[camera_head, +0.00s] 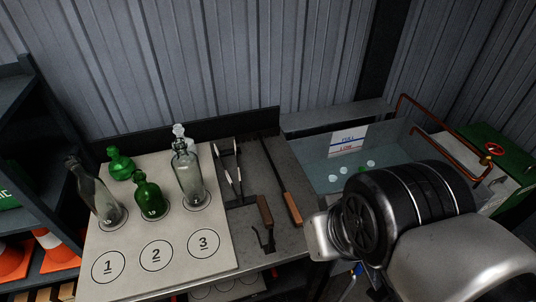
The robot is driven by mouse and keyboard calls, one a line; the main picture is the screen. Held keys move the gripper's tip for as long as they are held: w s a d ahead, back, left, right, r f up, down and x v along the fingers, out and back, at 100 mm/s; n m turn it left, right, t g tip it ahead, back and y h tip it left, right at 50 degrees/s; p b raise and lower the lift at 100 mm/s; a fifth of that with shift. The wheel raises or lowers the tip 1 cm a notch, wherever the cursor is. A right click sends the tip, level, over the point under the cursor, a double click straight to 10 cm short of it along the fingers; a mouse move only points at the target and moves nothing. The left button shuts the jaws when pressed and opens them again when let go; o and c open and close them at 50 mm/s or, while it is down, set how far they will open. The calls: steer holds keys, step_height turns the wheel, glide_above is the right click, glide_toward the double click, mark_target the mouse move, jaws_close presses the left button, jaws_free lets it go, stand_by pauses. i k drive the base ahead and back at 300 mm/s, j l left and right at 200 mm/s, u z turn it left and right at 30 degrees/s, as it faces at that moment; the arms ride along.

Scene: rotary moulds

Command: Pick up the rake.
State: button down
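Two tools with brown wooden handles lie on the grey metal bench. One has a long thin dark rod with its wooden handle (291,208) toward the front; its far end is too small to make out. The other has a short wooden handle (265,209) and a dark bent metal part (264,239) near the bench's front edge. I cannot tell for sure which is the rake; neither shows clear teeth. My arm fills the right foreground, over and in front of the bench's right end. My gripper's fingers do not show.
Metal tongs (238,180) lie left of the handles. A pale board (129,233) with numbered circles carries several glass bottles. A water tank (388,147) with small floating balls stands right. A green-topped box (491,149) and red pipe are beyond. Shelves with orange cones stand left.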

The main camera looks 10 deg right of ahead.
mark_target(296, 216)
steer(key=i+j+z, duration=0.15)
steer(key=z, duration=0.35)
steer(key=i+j+z, duration=0.1)
steer(key=z, duration=0.35)
steer(key=j, duration=0.1)
